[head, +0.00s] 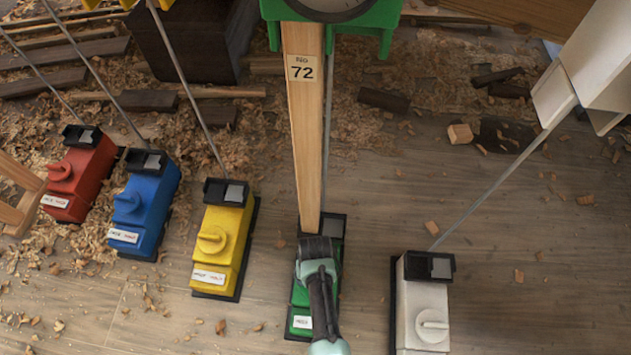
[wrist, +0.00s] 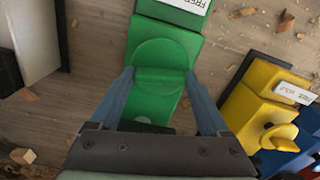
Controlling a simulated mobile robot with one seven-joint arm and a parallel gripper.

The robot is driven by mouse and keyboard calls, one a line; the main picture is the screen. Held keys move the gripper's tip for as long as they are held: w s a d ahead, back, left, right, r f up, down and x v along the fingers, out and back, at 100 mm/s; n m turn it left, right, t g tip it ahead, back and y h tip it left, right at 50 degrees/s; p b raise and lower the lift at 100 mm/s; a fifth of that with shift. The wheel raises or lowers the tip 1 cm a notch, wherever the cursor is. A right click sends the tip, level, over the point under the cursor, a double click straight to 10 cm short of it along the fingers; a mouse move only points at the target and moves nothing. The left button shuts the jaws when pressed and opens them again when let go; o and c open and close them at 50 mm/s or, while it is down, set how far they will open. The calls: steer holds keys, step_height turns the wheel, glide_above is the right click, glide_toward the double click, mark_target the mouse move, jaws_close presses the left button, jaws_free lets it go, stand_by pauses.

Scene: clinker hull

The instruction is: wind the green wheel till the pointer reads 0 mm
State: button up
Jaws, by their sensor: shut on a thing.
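The green wheel (wrist: 163,58) is a round knob with a raised grip bar on a green box (head: 301,300). In the wrist view my gripper (wrist: 160,77) has one blue-grey finger on each side of the wheel's bar, shut on it. In the head view my gripper (head: 318,275) comes down over the box and hides the wheel. A green holder (head: 388,18) with part of a round dial (head: 330,8) is cut off at the top edge. No pointer or scale reading shows.
A wooden post (head: 306,130) marked "No 72" rises behind the green box. Yellow (head: 222,240), blue (head: 150,205) and red (head: 80,175) boxes with knobs stand left, a white one (head: 422,310) right. Thin rods slope up from boxes. Shavings litter the floor.

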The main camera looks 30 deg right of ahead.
stand_by(0.4)
steer(key=o, duration=1.2)
steer(key=shift+r, duration=0.1)
step_height(320, 180, up, 13)
steer(key=p, duration=0.8)
steer(key=shift+p, duration=0.4)
